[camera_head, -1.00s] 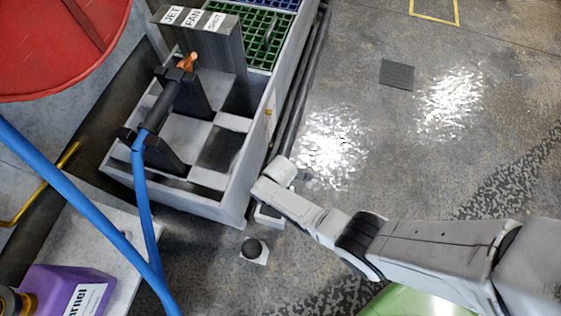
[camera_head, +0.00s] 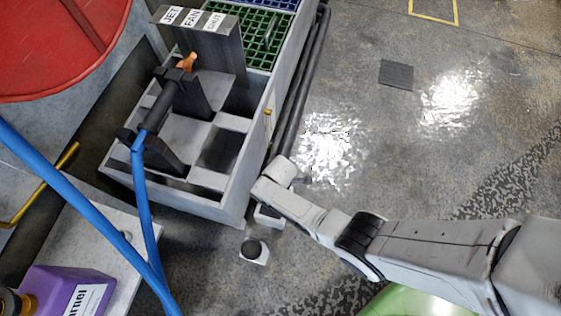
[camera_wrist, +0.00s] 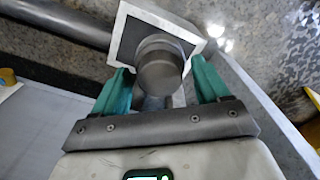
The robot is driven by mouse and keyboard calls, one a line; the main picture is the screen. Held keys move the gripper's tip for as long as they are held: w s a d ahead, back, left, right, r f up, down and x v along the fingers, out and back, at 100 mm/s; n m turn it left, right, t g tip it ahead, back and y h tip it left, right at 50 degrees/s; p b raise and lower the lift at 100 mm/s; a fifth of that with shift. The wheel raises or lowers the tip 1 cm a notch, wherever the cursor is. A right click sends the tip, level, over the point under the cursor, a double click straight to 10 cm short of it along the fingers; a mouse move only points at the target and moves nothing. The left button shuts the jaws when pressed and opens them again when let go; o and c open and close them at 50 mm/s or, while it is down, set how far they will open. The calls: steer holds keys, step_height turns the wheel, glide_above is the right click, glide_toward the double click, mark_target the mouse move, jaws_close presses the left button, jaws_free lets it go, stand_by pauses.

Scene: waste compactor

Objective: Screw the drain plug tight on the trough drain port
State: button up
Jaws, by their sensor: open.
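In the wrist view a dark grey round knob, which looks like the drain plug (camera_wrist: 160,66), sits in front of a white-rimmed square plate (camera_wrist: 122,40) with a dark face. My gripper (camera_wrist: 161,80) is open, with one teal finger on each side of the knob. I cannot tell whether the fingers touch it or how far it is screwed in. In the head view the end of my arm is low beside the near right corner of the grey trough (camera_head: 230,208). My fingers and the knob between them cannot be made out there.
A dark knob on a white square base (camera_head: 254,251) stands on the floor near the trough corner. Dark pipes (camera_head: 305,85) run along the trough's right side. A blue hose (camera_head: 148,205) and a purple jug (camera_head: 60,292) are at left. The floor to the right is open.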

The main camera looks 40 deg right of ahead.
steer(key=n, duration=0.5)
steer(key=shift+w, duration=0.1)
steer(key=n, duration=0.5)
steer(key=shift+p, duration=0.3)
steer(key=n, duration=1)
steer(key=shift+n+p, duration=0.35)
steer(key=shift+n, duration=0.05)
steer(key=c, duration=1.2)
steer(key=shift+o, duration=0.2)
steer(key=m, duration=0.5)
